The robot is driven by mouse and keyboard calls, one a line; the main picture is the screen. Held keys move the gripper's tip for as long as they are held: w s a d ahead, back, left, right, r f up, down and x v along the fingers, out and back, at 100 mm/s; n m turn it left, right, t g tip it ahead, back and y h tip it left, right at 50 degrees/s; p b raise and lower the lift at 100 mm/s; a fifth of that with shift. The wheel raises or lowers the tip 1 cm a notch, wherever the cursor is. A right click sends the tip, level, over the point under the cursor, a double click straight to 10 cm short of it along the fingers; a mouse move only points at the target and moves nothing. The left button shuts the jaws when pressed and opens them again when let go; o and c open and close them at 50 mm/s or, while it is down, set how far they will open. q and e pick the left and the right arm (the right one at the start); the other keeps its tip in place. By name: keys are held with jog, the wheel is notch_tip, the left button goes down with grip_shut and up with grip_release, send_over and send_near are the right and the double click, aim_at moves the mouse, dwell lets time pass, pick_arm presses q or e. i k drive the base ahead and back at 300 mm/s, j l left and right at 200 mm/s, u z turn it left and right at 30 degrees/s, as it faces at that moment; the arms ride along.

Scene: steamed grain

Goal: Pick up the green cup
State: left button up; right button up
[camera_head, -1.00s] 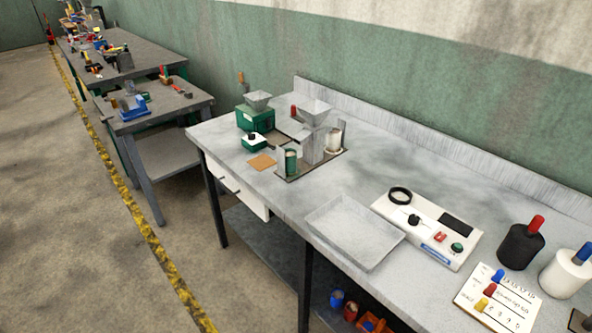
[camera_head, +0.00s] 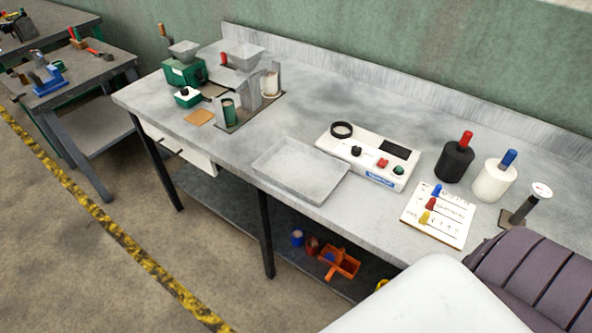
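A small green cup (camera_head: 228,113) stands upright on the dark base plate of the grey hopper stand (camera_head: 249,88), toward the left part of the workbench. A pale cup (camera_head: 269,83) is on the far side of the same stand. Neither of my grippers shows in the head view, so nothing is seen touching the green cup.
A grey tray (camera_head: 300,170), a white control box (camera_head: 368,155), black (camera_head: 455,160) and white (camera_head: 492,181) bottles and a label board (camera_head: 438,215) stand on the workbench (camera_head: 215,160). A green grinder (camera_head: 184,70) is behind the cup. Floor in front is free.

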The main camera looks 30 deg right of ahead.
aim_at(231, 113)
jog(key=i+j+z, duration=0.35)
jog(key=i+j, duration=0.55)
